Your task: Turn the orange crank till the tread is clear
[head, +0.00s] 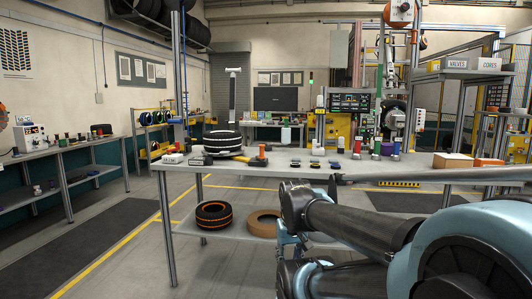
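A dark tyre (222,141) with white bands lies flat on the grey workbench (310,174), left of its middle. A grey upright post (232,95) with a wider top rises behind it. A small orange part (262,149), perhaps the crank's grip, stands to the right of the tyre, near a yellow bar (238,157) at the tyre's front. How the orange part joins the clamp is too small to tell. Whether anything covers the tread is also too small to tell. My arm fills the lower right, in front of the bench; I cannot make out my gripper.
An orange-striped tyre (213,214) and a brown ring (263,222) lie on the bench's lower shelf. Several small coloured containers and a cardboard box (453,160) stand on the right part of the top. A metal upright (179,80) rises at left. Open floor lies left.

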